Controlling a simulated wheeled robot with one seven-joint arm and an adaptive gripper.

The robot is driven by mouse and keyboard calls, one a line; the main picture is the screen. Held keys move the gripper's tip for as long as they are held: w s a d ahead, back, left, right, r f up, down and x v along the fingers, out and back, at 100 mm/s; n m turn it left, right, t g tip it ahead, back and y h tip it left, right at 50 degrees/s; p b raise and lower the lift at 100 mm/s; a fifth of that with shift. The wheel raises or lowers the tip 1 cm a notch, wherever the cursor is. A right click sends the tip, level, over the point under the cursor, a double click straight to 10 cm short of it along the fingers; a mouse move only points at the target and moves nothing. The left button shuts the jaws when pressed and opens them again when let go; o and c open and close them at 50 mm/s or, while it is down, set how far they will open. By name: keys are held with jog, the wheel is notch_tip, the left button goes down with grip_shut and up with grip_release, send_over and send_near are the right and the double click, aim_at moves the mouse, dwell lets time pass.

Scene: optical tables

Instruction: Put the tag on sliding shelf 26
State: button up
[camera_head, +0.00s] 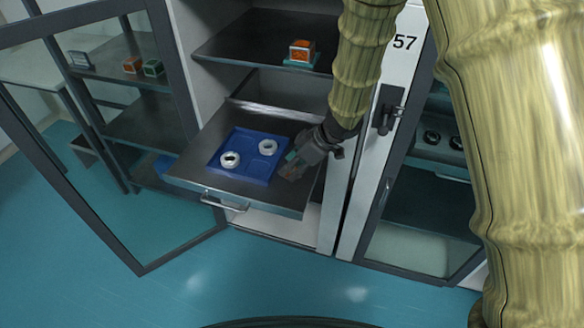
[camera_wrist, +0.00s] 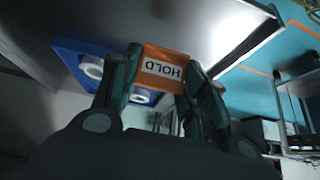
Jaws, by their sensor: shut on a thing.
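The tag (camera_wrist: 163,72) is an orange plate with a white panel reading HOLD. My gripper (camera_wrist: 164,64) is shut on it, one finger on each side, in the wrist view. In the head view my gripper (camera_head: 294,166) is low over the right side of a pulled-out grey sliding shelf (camera_head: 278,197). I cannot tell whether the tag touches the shelf. No number 26 is readable. A blue tray (camera_head: 250,164) lies on the shelf left of my gripper, holding a white ring (camera_head: 230,160) and a second white ring (camera_head: 267,147).
A fixed shelf (camera_head: 250,42) above bears an orange item (camera_head: 301,48) on a teal base. An open glass door (camera_head: 178,225) stands at the left, and a closed cabinet labelled 57 (camera_head: 404,43) at the right. Bare shelf shows at the tray's left and right; the shelf has a front handle (camera_head: 224,202).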

aim_at(295, 168)
jog(key=shift+w+a, duration=0.15)
jog(key=shift+w, duration=0.6)
jog(key=shift+f, duration=1.75)
jog(key=shift+s+f, duration=0.1)
jog(key=o, duration=0.7)
jog(key=shift+f, duration=0.1)
jog(key=shift+o, duration=0.3)
jog(key=shift+d+r, duration=0.2)
jog(key=shift+r, duration=0.3)
jog(key=v, duration=1.1)
jog(key=shift+d, duration=0.1)
